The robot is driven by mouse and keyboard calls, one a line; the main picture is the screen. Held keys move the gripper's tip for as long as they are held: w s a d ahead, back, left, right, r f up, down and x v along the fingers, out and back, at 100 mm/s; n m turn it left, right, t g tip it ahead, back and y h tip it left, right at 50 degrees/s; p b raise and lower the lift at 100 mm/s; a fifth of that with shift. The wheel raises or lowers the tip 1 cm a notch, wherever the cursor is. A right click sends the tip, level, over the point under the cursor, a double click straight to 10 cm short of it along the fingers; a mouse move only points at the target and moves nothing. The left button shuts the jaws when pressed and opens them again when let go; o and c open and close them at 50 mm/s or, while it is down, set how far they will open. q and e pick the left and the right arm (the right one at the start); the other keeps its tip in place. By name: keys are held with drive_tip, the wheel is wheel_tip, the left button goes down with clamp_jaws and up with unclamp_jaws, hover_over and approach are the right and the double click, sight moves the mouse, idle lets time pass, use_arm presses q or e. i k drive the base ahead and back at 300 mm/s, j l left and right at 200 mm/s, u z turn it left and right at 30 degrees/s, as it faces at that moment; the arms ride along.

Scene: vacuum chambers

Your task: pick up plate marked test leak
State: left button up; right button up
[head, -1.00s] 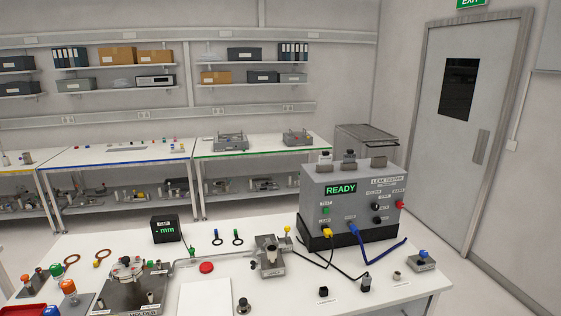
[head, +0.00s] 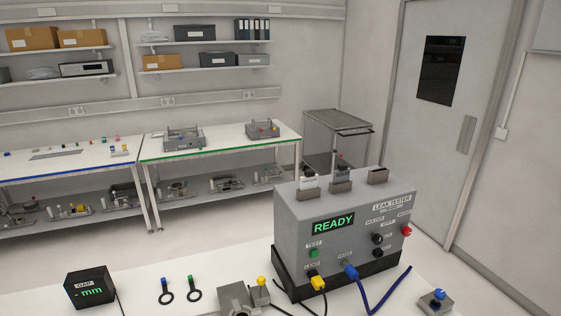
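The grey leak tester (head: 335,215) stands on the near white table and its green display reads READY. Several small holders sit along its top. A light plate-like piece (head: 309,181) stands upright in the left holder, and a darker piece (head: 342,171) stands in the middle one. The right holder (head: 377,176) looks empty. The lettering on these pieces is too small to read, so I cannot tell which is marked test leak. Neither of my grippers is in view.
A gap display (head: 90,287), two ring-ended tools (head: 166,290), a metal fitting (head: 238,298) and a blue-knobbed block (head: 436,301) stand on the near table. Yellow and blue cables run from the tester's front. A wire cart (head: 337,140) and green-edged bench (head: 220,143) stand behind.

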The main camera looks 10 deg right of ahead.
sight(310, 181)
drive_tip(key=i+j, duration=0.1)
drive_tip(key=i, duration=0.6)
drive_tip(key=i+j+z, duration=0.15)
drive_tip(key=i, duration=0.6)
drive_tip(key=i+j, duration=0.1)
drive_tip(key=i, duration=0.6)
drive_tip(key=i+z, duration=0.25)
drive_tip(key=z, duration=0.2)
drive_tip(key=i+j+z, duration=0.2)
drive_tip(key=z, duration=0.25)
drive_tip(key=i+j+z, duration=0.15)
drive_tip(key=z, duration=0.3)
drive_tip(key=i+j+z, duration=0.15)
drive_tip(key=j+z, duration=0.15)
drive_tip(key=z, duration=0.15)
drive_tip(key=i+j+z, duration=0.1)
drive_tip(key=j+z, duration=0.55)
drive_tip(key=z, duration=0.2)
drive_tip(key=i+j+z, duration=0.1)
drive_tip(key=j+z, duration=1.1)
drive_tip(key=k+j, duration=0.05)
drive_tip(key=j, duration=0.05)
